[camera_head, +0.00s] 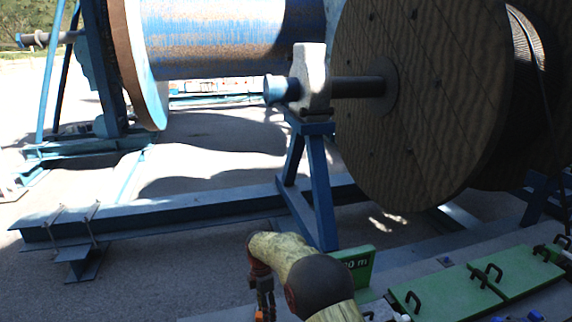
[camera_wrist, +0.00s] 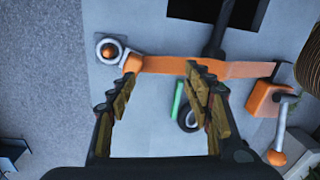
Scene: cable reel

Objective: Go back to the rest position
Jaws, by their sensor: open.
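My gripper (camera_head: 264,292) points down at the bottom of the head view, at the end of my bent arm. In the wrist view my gripper (camera_wrist: 161,70) is open, with its two fingers wide apart and nothing between them. Below it is a light grey surface (camera_wrist: 160,22) crossed by an orange band (camera_wrist: 165,65). The left fingertip overlaps the band in the picture; I cannot tell whether it touches.
A wooden cable reel (camera_head: 430,100) sits on a blue stand (camera_head: 312,180). An orange block with a grey handle (camera_wrist: 264,99) is right of the fingers.

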